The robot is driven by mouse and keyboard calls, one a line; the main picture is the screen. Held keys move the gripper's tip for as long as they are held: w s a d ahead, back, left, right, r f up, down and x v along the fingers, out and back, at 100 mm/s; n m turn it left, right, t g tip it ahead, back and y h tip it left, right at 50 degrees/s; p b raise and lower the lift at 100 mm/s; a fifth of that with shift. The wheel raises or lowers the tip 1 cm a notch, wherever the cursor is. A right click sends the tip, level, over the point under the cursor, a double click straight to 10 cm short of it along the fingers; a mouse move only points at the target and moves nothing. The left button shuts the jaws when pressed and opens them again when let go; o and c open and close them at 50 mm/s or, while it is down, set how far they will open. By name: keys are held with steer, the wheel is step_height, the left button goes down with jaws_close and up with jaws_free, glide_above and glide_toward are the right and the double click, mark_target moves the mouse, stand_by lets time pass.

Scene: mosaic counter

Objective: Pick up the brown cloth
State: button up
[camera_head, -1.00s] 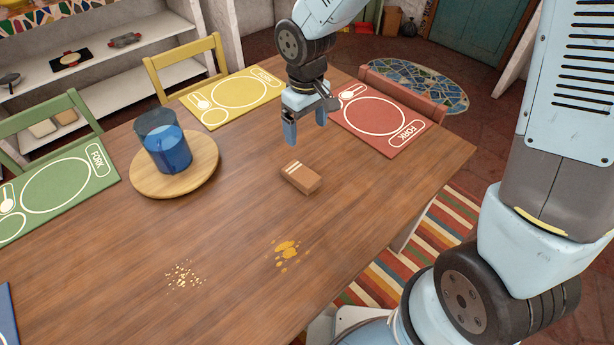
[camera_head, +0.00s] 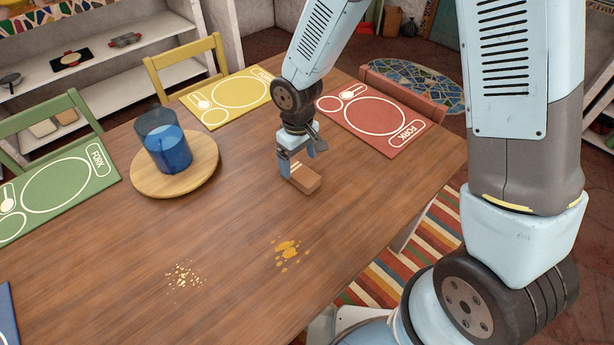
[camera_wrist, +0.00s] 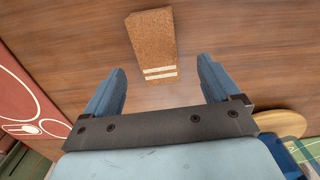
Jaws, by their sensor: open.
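The brown cloth (camera_head: 304,178) is a small folded block with pale stripes near one end. It lies on the wooden table, right of the round board. In the wrist view the cloth (camera_wrist: 153,48) lies ahead of the fingertips, with its striped end nearest them. My gripper (camera_head: 299,165) is low over the table at the cloth and hides part of it in the head view.
A blue pitcher (camera_head: 168,150) stands on a round wooden board (camera_head: 150,183) to the left. Yellow crumbs (camera_head: 184,276) and an orange-yellow spill (camera_head: 286,251) lie toward the front. Red (camera_head: 372,120), yellow (camera_head: 228,97) and green (camera_head: 62,185) placemats lie along the edges.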

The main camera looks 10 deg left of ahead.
mark_target(300, 172)
steer(key=shift+w+d+f, duration=0.1)
steer(key=shift+w+f, duration=0.05)
steer(key=shift+f, duration=2.45)
steer(key=shift+c, duration=0.3)
steer(key=c, duration=1.1)
